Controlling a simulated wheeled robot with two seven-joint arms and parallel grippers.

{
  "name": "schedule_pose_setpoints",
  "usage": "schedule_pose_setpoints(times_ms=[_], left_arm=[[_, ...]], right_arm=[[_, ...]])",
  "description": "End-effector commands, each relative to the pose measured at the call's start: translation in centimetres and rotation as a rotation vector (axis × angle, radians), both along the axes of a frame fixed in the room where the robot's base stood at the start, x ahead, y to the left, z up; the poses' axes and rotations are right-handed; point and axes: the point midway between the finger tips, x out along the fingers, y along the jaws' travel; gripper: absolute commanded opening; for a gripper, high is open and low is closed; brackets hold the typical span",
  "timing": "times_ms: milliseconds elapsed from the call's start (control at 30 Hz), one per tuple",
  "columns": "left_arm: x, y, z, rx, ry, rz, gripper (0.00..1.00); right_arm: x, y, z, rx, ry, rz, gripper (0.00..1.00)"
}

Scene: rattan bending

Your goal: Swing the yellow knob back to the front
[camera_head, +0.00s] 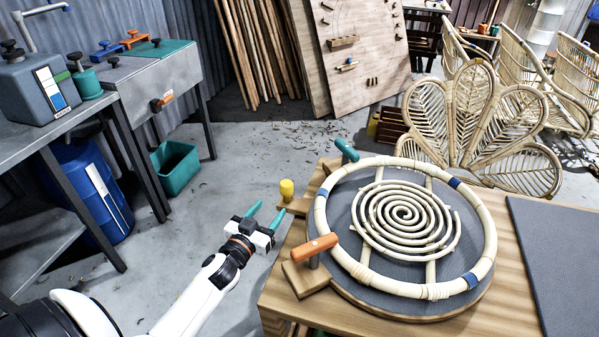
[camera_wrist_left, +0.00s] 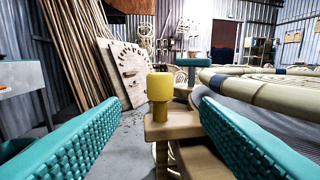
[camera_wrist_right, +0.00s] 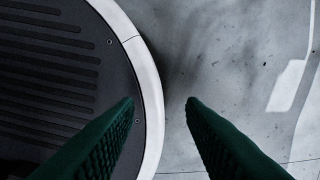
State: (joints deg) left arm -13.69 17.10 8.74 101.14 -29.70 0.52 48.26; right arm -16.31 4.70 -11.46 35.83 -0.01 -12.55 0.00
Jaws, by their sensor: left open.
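The yellow knob (camera_head: 287,189) stands upright on a wooden block at the left edge of the wooden table, beside the round rattan frame (camera_head: 322,228). My left gripper (camera_head: 266,217) is open and empty, just short of the knob and to its lower left in the head view. In the left wrist view the yellow knob (camera_wrist_left: 160,92) stands ahead between the two teal fingers, apart from both. My right gripper (camera_wrist_right: 160,105) shows only in the right wrist view. It is open and empty above the floor and the edge of a dark round base.
An orange handle (camera_head: 314,246) and a teal handle (camera_head: 347,150) also stand around the rattan frame. A rattan spiral (camera_head: 408,219) lies inside it. A grey mat (camera_head: 560,250) lies at the table's right. The floor left of the table is clear near my left arm.

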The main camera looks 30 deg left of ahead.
Motion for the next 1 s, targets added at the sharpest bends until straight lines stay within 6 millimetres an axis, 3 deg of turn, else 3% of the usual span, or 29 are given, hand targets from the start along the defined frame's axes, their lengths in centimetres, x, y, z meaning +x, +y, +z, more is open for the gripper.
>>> schedule_pose_setpoints(times_ms=[167, 467, 700, 1000], left_arm=[[0.7, 0.0, 0.2, 0.000, -0.003, -0.001, 0.56], [6.1, 0.5, 0.2, 0.001, -0.004, 0.000, 0.56], [10.2, 0.8, 0.1, 0.000, -0.004, 0.000, 0.56], [12.0, 0.9, 0.0, 0.000, -0.001, -0.001, 0.56]], right_arm=[[0.1, 0.0, 0.0, 0.000, -0.001, 0.000, 0.36], [-2.9, -0.1, 0.0, -0.003, 0.041, 0.000, 0.36], [-1.9, 0.0, -0.1, -0.001, 0.027, -0.001, 0.36], [-1.1, 0.3, -0.1, 0.003, 0.016, -0.002, 0.36]])
